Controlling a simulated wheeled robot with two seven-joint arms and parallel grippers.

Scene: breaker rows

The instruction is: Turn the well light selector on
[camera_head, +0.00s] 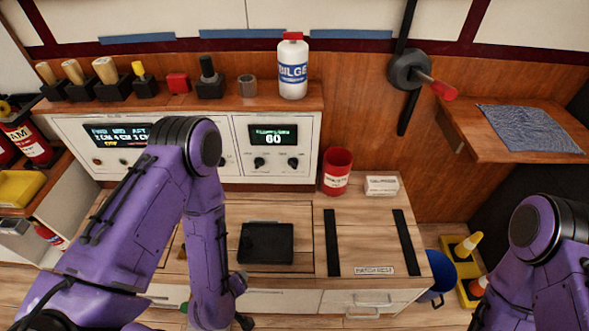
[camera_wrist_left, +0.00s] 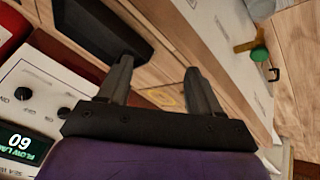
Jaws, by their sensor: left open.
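The white control panel (camera_head: 240,132) stands at the back of the bench. It carries a display reading 60 (camera_head: 272,135) and two black knobs, a left knob (camera_head: 259,162) and a right knob (camera_head: 293,162). The labels are too small to tell which control is the well light selector. Part of the panel is behind my left arm. In the left wrist view the knobs (camera_wrist_left: 22,93) and the display (camera_wrist_left: 22,143) lie at the left. My left gripper (camera_wrist_left: 158,88) is open and empty over the bench, apart from the panel. My right arm shows at the right, its gripper out of frame.
A black pad (camera_head: 266,243) lies on the wooden bench (camera_head: 305,225). A red cup (camera_head: 337,172) and a white box (camera_head: 381,186) stand right of the panel. A BILGE bottle (camera_head: 292,68) stands on the shelf above. A red-handled lever (camera_head: 436,87) sticks out from the wall.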

